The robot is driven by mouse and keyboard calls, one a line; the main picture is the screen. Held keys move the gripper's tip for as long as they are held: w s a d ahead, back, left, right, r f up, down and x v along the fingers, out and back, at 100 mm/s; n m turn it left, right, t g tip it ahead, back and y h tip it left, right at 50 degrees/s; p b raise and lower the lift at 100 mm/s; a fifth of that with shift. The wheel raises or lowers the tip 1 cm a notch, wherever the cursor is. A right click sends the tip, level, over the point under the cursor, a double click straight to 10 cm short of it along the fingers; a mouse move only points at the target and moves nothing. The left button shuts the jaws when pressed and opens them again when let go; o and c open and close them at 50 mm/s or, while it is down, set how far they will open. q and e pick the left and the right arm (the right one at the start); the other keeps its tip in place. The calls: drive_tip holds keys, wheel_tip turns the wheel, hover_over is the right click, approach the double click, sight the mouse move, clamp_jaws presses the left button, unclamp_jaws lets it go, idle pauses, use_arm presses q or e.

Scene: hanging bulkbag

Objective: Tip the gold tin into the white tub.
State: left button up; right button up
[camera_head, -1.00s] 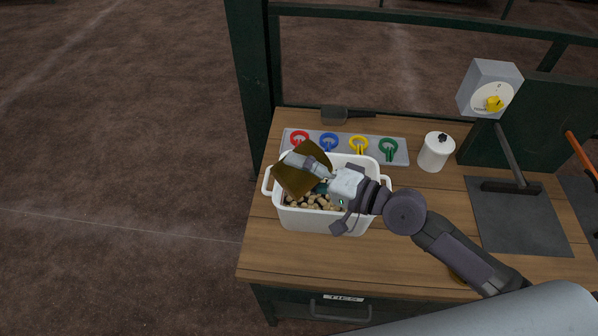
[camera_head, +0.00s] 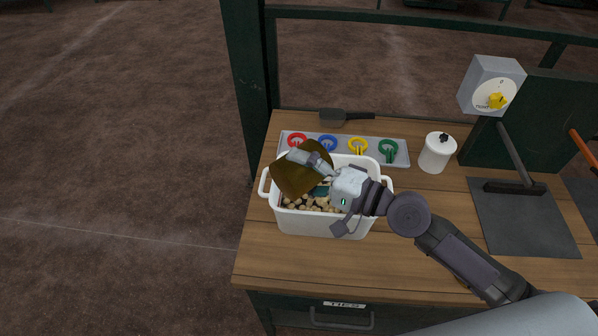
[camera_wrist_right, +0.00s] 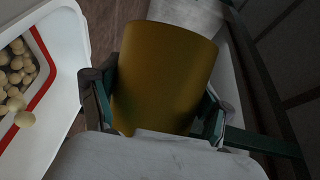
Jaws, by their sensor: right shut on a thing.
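The gold tin (camera_head: 303,177) is tilted over the left part of the white tub (camera_head: 322,222) in the head view. My right gripper (camera_head: 325,178) is shut on the tin. In the right wrist view the tin (camera_wrist_right: 165,78) sits between the two fingers of the gripper (camera_wrist_right: 155,100). The tub holds several pale round pieces (camera_head: 311,202), which also show in the wrist view (camera_wrist_right: 14,75), with one near the tub's red inner line. The inside of the tin is hidden. My left gripper is not in view.
A grey rack (camera_head: 400,151) with red, blue, yellow and green rings lies behind the tub. A white lidded canister (camera_head: 436,155) stands to its right. A scoop (camera_head: 334,117) lies at the back. A grey box with a yellow knob (camera_head: 492,87) and a dark mat (camera_head: 520,218) are at the right.

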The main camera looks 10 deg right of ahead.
drive_tip(key=shift+d+f+m+b, duration=0.1)
drive_tip(key=shift+m+b, duration=0.2)
drive_tip(key=shift+b, duration=0.1)
drive_tip(key=shift+w+d+r+m+t+y+b, duration=0.15)
drive_tip(key=shift+d+r+m+t+y+b, duration=0.1)
drive_tip(key=shift+m+b, duration=0.35)
drive_tip(key=shift+w+d+r+m+t+y+b, duration=0.15)
drive_tip(key=shift+r+m+y+b, duration=0.1)
drive_tip(key=shift+m+b, duration=0.3)
drive_tip(key=shift+d+r+m, duration=0.1)
drive_tip(key=shift+r+m, duration=0.05)
drive_tip(key=shift+m, duration=0.1)
